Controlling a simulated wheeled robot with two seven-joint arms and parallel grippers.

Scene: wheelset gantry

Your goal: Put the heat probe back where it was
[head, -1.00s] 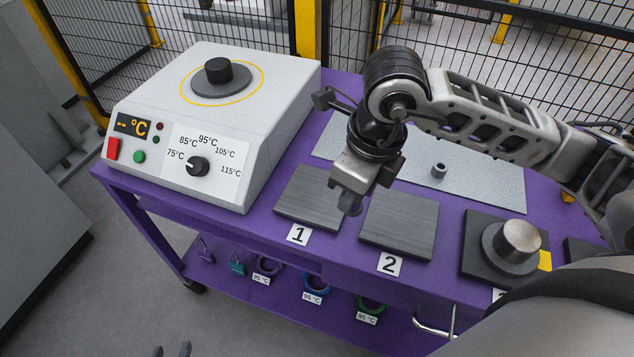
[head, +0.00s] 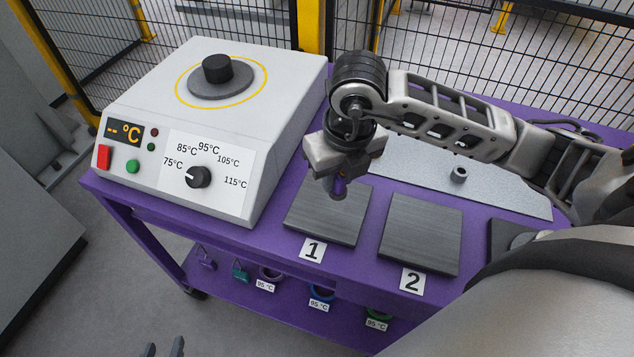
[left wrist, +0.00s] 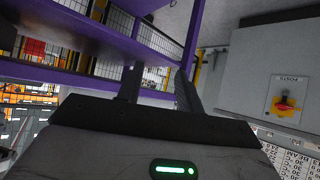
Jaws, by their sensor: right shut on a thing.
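My right gripper (head: 340,176) points down over the right part of the dark pad marked 1 (head: 305,218). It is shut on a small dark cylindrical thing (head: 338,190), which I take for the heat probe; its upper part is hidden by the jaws. I cannot tell whether its tip touches the pad. My left gripper (head: 164,349) shows only its fingertips at the bottom edge of the head view, low and left of the cart. In the left wrist view its two fingers (left wrist: 157,88) are apart with nothing between them.
The white heater (head: 270,130) stands left on the purple cart (head: 345,268). Pad 2 (head: 420,235) lies right of pad 1. A grey plate (head: 420,175) with a small ring (head: 459,175) lies behind. A dark cable (head: 570,128) shows behind my right arm. Mesh fencing (head: 430,50) stands behind.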

